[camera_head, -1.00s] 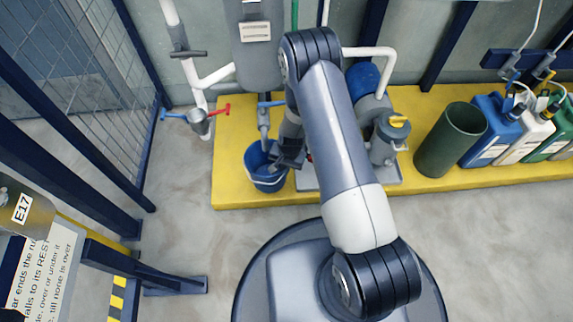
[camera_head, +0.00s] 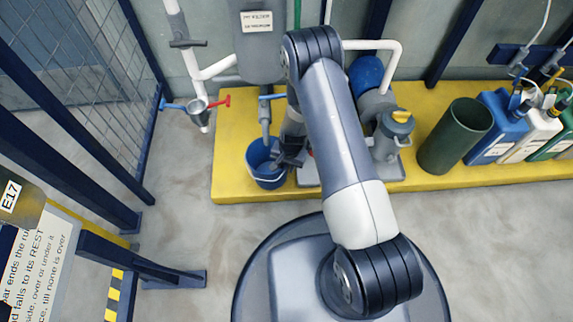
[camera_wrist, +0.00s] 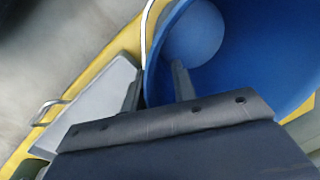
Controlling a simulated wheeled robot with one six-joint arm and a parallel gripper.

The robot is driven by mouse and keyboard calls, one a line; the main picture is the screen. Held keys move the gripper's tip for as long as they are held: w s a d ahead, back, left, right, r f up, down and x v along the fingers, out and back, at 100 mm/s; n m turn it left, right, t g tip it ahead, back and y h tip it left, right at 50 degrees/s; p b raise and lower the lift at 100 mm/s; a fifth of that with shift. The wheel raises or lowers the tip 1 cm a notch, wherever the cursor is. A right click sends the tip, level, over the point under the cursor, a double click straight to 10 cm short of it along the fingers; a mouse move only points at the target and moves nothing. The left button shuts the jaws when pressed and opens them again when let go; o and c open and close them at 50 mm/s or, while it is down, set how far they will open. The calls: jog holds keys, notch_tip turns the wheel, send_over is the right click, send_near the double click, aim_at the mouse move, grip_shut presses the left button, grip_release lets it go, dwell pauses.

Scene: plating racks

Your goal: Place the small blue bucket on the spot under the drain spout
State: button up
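The small blue bucket (camera_head: 262,170) stands on the yellow platform, below a grey spout (camera_head: 265,125) with a blue valve handle under the grey tank. My gripper (camera_head: 290,158) is at the bucket's right side. In the wrist view, the open bucket (camera_wrist: 245,55) fills the upper right. There my gripper (camera_wrist: 158,88) has its fingers apart, one outside the rim and one over the inside, with the bucket wall between them. A thin pale wire handle (camera_wrist: 146,35) runs beside the rim. The exact spot under the spout is hidden.
Right of my arm stand a grey pump (camera_head: 387,135), a dark green bin (camera_head: 455,135) and several jugs (camera_head: 497,127). Concrete floor lies open in front.

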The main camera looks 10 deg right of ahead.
notch_tip(320, 180, up, 12)
jog(key=d+p, duration=0.1)
jog(key=p, duration=0.4)
jog(key=shift+s, duration=0.25)
jog(key=shift+r, duration=0.1)
dwell(1.0)
